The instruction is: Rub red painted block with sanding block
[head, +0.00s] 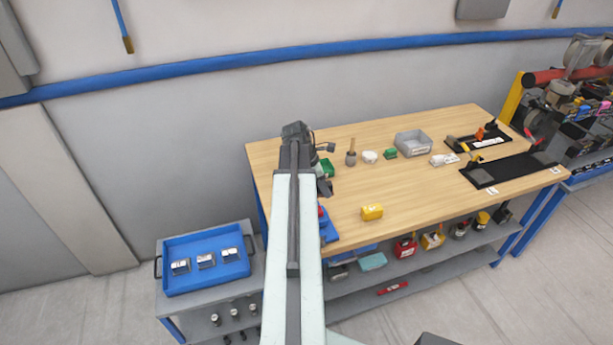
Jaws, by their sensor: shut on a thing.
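My arm reaches over the left part of the wooden workbench (430,185), and my dark gripper (325,188) hangs at its end, just right of the arm. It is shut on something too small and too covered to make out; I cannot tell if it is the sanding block. A red thing (321,212), perhaps the red painted block, shows just below my gripper at a blue fixture (329,232) on the bench's front left edge. My arm hides part of both. I cannot tell whether the gripper's load touches the red thing.
A yellow block (372,212) lies right of the fixture. A green thing (327,168) sits behind my gripper. A grey bin (412,143), small items and black mats (510,170) stand farther right. A blue tray (205,283) is on a low cart at left. The bench's front middle is clear.

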